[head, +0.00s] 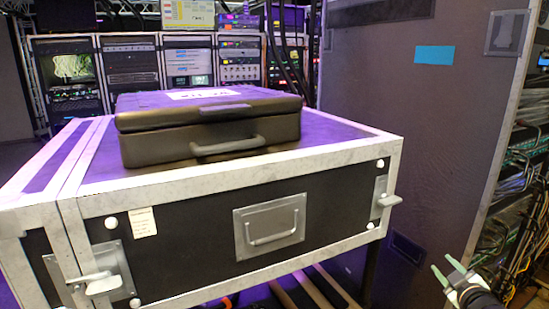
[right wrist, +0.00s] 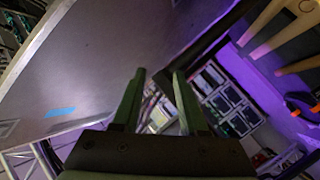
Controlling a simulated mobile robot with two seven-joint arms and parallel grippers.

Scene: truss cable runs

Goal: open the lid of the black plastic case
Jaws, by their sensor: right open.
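The black plastic case (head: 212,130) lies on top of a large flight case in the head view, with its lid (head: 160,108) down. A grey handle (head: 228,146) sits on its front face, and a small latch tab (head: 225,107) shows at the lid's front edge. A white label (head: 203,94) is on the lid. My right gripper (head: 452,272) is at the lower right, well away from the case and lower than it. In the right wrist view its two green fingers (right wrist: 157,100) are apart with nothing between them. My left gripper is not in view.
The flight case (head: 340,160) has metal edges, a front handle (head: 269,227) and corner latches (head: 100,280). A tall grey panel (head: 400,130) with a blue patch (head: 434,55) stands to the right. Cable racks (head: 515,180) line the right edge. Equipment racks (head: 130,75) stand behind.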

